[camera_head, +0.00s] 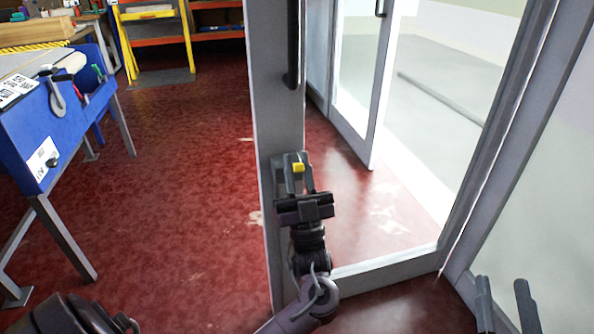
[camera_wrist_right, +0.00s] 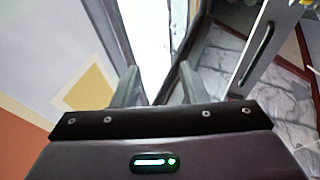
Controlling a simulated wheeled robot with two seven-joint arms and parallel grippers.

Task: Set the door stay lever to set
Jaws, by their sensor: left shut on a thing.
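The door stay is a grey bracket low on the edge of the grey door (camera_head: 276,90), and its lever with a yellow tip (camera_head: 298,168) shows at its top. My left gripper (camera_head: 298,178) is at this lever, its fingers shut on it; the fingertips partly cover the bracket. The lever's exact angle and any set mark are hard to make out. My right gripper (camera_head: 505,300) is open and empty at the lower right; its spread fingers also show in the right wrist view (camera_wrist_right: 158,85).
The door stands open beside a glazed frame (camera_head: 520,120), with a second glass door (camera_head: 365,90) behind. A blue bench (camera_head: 30,130) with tools stands at the left. A yellow step ladder (camera_head: 155,45) and shelves are at the back. The red floor (camera_head: 180,180) between is clear.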

